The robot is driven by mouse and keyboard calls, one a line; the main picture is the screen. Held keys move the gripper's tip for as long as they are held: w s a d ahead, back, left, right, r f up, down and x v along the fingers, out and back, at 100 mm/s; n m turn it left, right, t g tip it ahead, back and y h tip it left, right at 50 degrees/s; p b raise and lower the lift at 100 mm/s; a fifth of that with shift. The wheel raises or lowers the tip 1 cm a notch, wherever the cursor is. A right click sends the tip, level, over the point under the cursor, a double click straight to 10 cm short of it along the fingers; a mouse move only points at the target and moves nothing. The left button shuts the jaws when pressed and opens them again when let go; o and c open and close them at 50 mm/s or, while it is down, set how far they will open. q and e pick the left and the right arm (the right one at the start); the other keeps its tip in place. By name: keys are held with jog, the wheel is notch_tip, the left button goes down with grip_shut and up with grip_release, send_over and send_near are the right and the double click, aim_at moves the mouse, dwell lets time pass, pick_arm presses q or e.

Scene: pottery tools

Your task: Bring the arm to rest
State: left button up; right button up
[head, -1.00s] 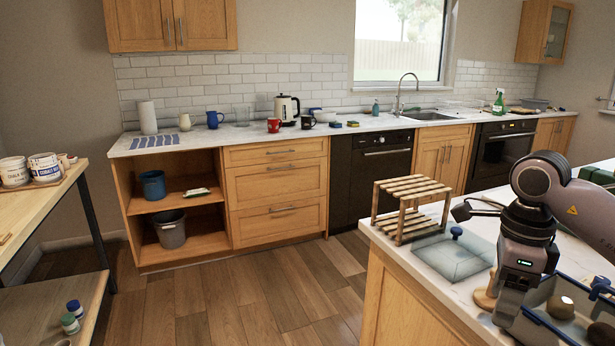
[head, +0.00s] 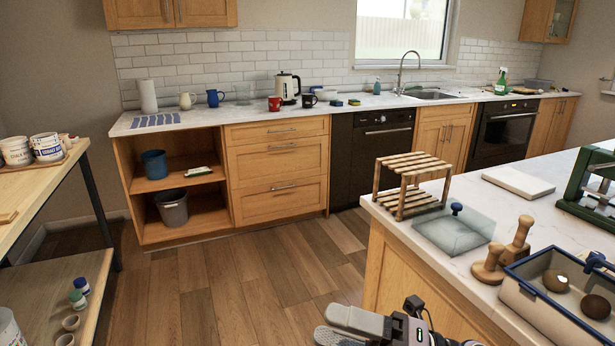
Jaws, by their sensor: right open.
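My right gripper (head: 328,325) shows at the bottom of the head view, low in front of the island cabinet and over the wooden floor. Its two grey fingers point left and are apart, with nothing seen between them. The rest of my right arm is mostly cut off by the bottom edge of the picture. My left gripper is not in view.
The island counter (head: 462,262) at right bears a wooden slatted rack (head: 412,165), a glass-like slab (head: 440,232), wooden stamps (head: 517,240), a bin (head: 545,305) with brown lumps, a white slab (head: 518,182) and a green device (head: 590,190). A work table (head: 40,190) stands left. Floor between is clear.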

jog(key=w+d+f+m+t+h, duration=0.1)
jog(key=d+f+m+t+h, duration=0.5)
jog(key=m, duration=0.6)
jog(key=d+f+m+t+h, duration=0.4)
jog(key=f+m+t+h, duration=0.25)
jog(key=m, duration=0.55)
jog(key=s+d+f+m+g+h, duration=0.3)
jog(key=s+f+m, duration=0.2)
jog(key=f, duration=0.3)
jog(key=s+d+f+m+g+h, duration=0.3)
jog(key=s+f+m, duration=0.1)
jog(key=s+f, duration=0.4)
jog(key=shift+s+f+m, duration=0.15)
jog(key=shift+f+m, duration=0.15)
jog(key=shift+m, duration=0.1)
jog(key=c, duration=0.3)
jog(key=shift+d, duration=0.15)
